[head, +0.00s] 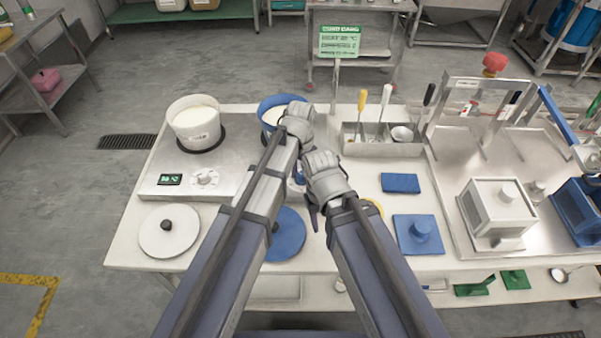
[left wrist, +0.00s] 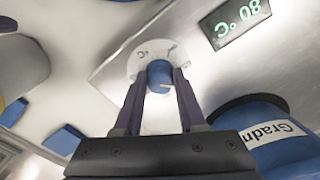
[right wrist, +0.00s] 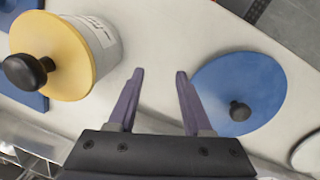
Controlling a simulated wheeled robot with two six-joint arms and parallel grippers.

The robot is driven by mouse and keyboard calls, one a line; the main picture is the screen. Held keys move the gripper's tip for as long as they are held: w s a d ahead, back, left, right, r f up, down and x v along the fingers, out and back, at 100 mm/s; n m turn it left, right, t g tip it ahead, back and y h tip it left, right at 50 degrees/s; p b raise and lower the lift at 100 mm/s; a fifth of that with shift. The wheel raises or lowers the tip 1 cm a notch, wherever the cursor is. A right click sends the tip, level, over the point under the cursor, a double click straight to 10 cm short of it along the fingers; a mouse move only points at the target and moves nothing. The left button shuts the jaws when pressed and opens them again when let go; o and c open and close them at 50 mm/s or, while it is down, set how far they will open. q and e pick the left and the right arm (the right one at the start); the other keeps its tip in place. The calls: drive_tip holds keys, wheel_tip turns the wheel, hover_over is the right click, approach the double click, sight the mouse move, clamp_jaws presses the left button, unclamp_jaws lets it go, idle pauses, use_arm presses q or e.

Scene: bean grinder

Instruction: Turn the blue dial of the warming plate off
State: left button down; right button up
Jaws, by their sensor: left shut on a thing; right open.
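The blue dial (left wrist: 159,76) sits on a white round scale on the front of the metal warming plate (left wrist: 205,72). My left gripper (left wrist: 160,80) has one finger on each side of the dial and is shut on it. A light mark shows on the dial's edge. A lit green display (left wrist: 236,22) beside it reads 80 °C, upside down in the left wrist view. In the head view my arms mostly hide the dial. The blue pot (head: 268,107) stands behind it. My right gripper (right wrist: 155,78) is open and empty above the table.
A blue lid (right wrist: 236,92) and a jar with a yellow lid (right wrist: 62,55) flank my right gripper. At left, a white pot (head: 196,122) stands on the plate beside another white dial (head: 205,178), with a white lid (head: 165,240) in front. A utensil box (head: 380,145) stands behind.

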use_arm(q)
drive_tip(key=n, duration=0.4)
drive_tip(key=shift+n, duration=0.3)
drive_tip(key=n, duration=0.3)
drive_tip(key=shift+d+n, duration=0.1)
drive_tip(key=shift+n, duration=0.3)
drive_tip(key=n, duration=0.3)
drive_tip(key=shift+d+n, duration=0.1)
drive_tip(key=shift+n, duration=1.9)
drive_tip(key=shift+c, duration=2.4)
unclamp_jaws()
